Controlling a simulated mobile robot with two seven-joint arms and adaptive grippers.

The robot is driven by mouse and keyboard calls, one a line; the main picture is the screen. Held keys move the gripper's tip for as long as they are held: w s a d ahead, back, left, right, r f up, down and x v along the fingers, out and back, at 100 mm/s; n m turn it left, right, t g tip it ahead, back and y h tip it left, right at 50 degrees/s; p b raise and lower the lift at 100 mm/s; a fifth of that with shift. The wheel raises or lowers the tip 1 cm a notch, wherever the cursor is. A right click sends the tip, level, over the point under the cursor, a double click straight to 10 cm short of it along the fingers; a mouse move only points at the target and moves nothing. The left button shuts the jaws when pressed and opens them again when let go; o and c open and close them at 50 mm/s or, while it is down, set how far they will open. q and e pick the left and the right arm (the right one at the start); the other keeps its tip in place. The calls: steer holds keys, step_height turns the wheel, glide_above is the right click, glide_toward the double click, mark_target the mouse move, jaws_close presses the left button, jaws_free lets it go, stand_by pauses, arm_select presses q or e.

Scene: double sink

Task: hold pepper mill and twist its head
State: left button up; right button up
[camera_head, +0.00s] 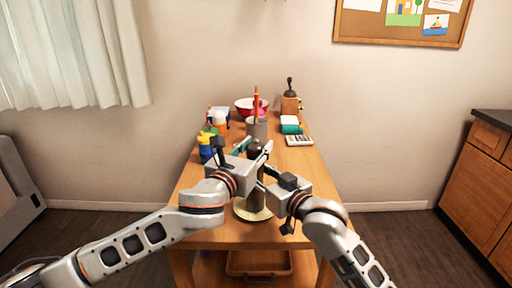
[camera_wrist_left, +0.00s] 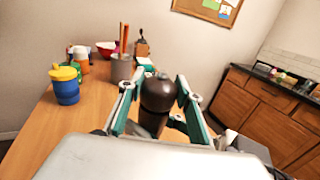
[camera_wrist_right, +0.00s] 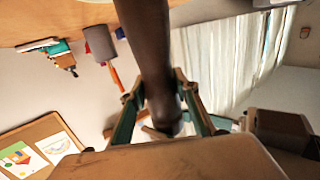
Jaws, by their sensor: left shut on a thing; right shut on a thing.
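My left gripper (camera_head: 252,150) is shut around the head, with teal-lined fingers on either side. My right gripper (camera_head: 266,172) comes in lower from the right and is shut on the mill's body. The arms and grippers hide much of the mill's middle. A pale round disc (camera_head: 240,209) lies at its foot.
Behind stand a blue cup with yellow lid (camera_head: 206,149), a grey holder (camera_head: 257,128), a red bowl (camera_head: 244,104), a grinder (camera_head: 290,105) and a calculator (camera_head: 299,140).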

arm_select(q)
steer(key=shift+m+h, duration=0.4)
steer(key=m+g+h, duration=0.2)
steer(key=h, duration=0.1)
steer(key=m+g+h, duration=0.2)
steer(key=g+h, duration=0.1)
steer(key=shift+w+m, duration=0.15)
steer(key=shift+m, duration=0.25)
arm_select(e)
steer(key=shift+a, duration=0.1)
arm_select(q)
steer(key=m+g+h, duration=0.1)
steer(key=g, duration=0.1)
steer(key=m+g+h, duration=0.1)
steer(key=m+g, duration=0.1)
steer(key=shift+r+g+h, duration=0.1)
steer(key=shift+g+h, duration=0.2)
steer(key=shift+h, duration=0.1)
steer(key=shift+m+g+h, duration=0.4)
steer(key=shift+m+g, duration=0.5)
steer(key=shift+g, duration=0.3)
arm_select(e)
steer(key=shift+s, duration=0.1)
arm_select(q)
steer(key=shift+g, duration=0.4)
steer(key=o, duration=1.1)
steer(key=shift+s+a, duration=0.15)
steer(key=shift+s, duration=0.05)
